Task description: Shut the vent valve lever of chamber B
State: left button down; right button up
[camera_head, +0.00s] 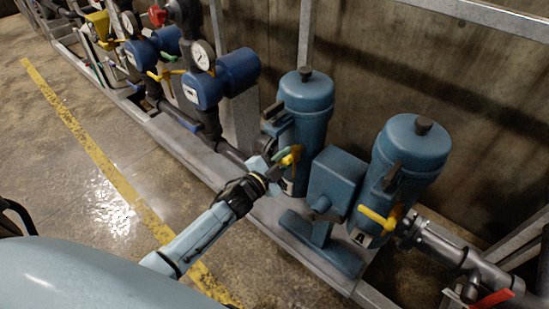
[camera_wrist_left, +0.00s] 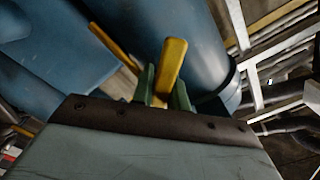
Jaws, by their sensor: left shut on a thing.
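Two blue capped chambers stand on the skid. The left one (camera_head: 306,125) has a yellow lever (camera_head: 291,154) low on its front; its label is partly hidden, so I cannot read a letter. The right one (camera_head: 416,150) has its own yellow lever (camera_head: 378,219) above a small label that looks like an A. My left gripper (camera_head: 280,162) is at the left chamber's lever. In the left wrist view, the green fingers of the left gripper (camera_wrist_left: 163,92) are shut on a yellow lever (camera_wrist_left: 172,66). My right gripper is not in view.
A blue box on a bracket (camera_head: 335,185) stands between the chambers. Blue gauge units (camera_head: 203,88) and pipes line the skid to the left. A red-handled valve (camera_head: 492,299) sits at lower right. The floor beside the yellow line (camera_head: 100,165) is clear.

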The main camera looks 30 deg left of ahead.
pick_arm(q)
jog(key=m, duration=0.3)
jog(key=r+m, duration=0.1)
jog(key=m, duration=0.1)
jog(key=shift+a, duration=0.25)
jog(key=shift+r+m, duration=0.15)
jog(key=shift+m, duration=0.6)
jog(key=shift+r+m, duration=0.15)
jog(key=shift+m, duration=0.6)
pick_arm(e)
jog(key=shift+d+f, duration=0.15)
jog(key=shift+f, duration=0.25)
pick_arm(q)
jog(key=c, duration=1.4)
grip_release()
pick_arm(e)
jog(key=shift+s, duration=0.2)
